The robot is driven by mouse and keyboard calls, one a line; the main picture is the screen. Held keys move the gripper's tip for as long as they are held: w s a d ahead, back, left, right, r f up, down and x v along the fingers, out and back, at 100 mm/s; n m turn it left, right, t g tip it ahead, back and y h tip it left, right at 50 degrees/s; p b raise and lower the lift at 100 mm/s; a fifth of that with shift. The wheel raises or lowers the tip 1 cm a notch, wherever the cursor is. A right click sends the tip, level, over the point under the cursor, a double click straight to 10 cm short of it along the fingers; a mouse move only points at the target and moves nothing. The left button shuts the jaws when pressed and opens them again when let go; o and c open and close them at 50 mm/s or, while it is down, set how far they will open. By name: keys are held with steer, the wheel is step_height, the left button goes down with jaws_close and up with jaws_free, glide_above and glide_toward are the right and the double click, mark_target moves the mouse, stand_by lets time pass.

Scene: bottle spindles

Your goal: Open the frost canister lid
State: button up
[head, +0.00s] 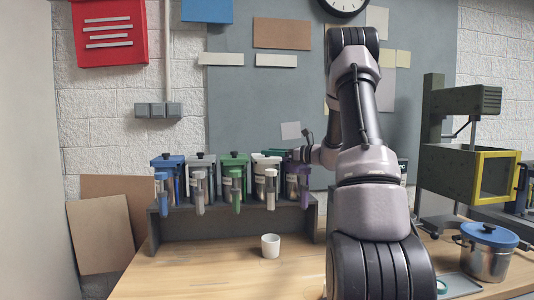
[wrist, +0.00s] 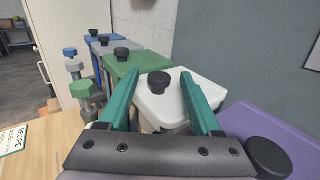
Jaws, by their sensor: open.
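The white-lidded canister, which looks like the frost one, stands in a row on a dark rack. Its white lid (wrist: 185,97) with a black knob (wrist: 159,81) shows in the wrist view, and the lid lies flat on the canister. In the head view this canister (head: 260,178) is second from the right. My gripper (wrist: 161,90) is open and empty, its teal fingers on either side of the knob in the wrist view. I cannot tell how far it is above the lid. In the head view my gripper (head: 274,152) is at the canister's top and partly hides it.
Blue (head: 168,170), grey (head: 202,172) and green (head: 234,170) canisters stand to the left, and a purple one (head: 292,182) stands close on the right. Bottles hang in front of the canisters. A white cup (head: 270,246) stands on the table before the rack (head: 230,232).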

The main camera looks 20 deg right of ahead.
steer(key=shift+x, duration=1.15)
jaws_close()
stand_by(0.6)
